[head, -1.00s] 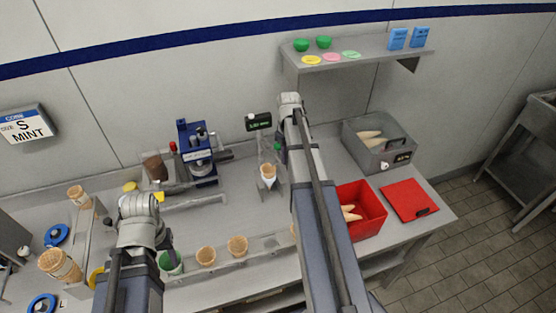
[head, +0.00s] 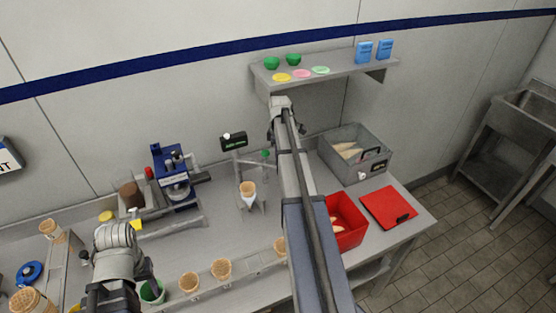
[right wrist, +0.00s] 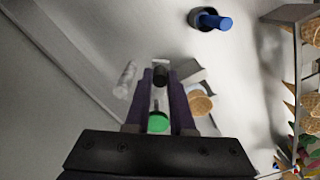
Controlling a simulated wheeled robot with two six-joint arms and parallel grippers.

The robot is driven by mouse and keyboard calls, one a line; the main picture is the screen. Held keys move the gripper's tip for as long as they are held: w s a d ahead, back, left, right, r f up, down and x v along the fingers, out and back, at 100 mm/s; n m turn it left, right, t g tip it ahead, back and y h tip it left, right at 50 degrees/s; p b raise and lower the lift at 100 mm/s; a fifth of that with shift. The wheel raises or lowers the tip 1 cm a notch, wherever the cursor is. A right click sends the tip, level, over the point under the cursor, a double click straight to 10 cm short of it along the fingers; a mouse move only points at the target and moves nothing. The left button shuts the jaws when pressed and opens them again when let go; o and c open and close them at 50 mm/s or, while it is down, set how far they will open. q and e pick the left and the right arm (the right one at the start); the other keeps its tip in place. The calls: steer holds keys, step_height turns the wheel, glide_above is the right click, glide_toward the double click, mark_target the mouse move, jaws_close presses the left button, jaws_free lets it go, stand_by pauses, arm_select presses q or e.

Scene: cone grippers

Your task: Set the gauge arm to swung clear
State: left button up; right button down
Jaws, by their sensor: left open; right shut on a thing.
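The gauge arm (head: 240,161) is a thin grey bar beneath the small dark display, behind a stand with one cone. Its green knob (head: 265,154) is at the bar's right end, beside my right forearm. The knob also shows in the right wrist view (right wrist: 158,122), between the purple fingers. My right gripper (right wrist: 163,95) is shut on the gauge arm's knob end. In the head view its fingers are mostly hidden by my own arm. My left gripper (head: 150,274) is open over the green cup at the lower left, partly hidden by its wrist.
The upright cone (head: 247,188) stands close to the gauge arm. A blue press (head: 176,180) is to the left. A grey bin (head: 340,170), a red bin (head: 350,225) and a red lid (head: 388,207) are on the right. A wall shelf (head: 335,72) hangs behind.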

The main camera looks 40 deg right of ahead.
stand_by(0.4)
steer(key=c, duration=0.8)
jaws_free()
steer(key=shift+w, duration=0.1)
steer(key=shift+o, duration=0.2)
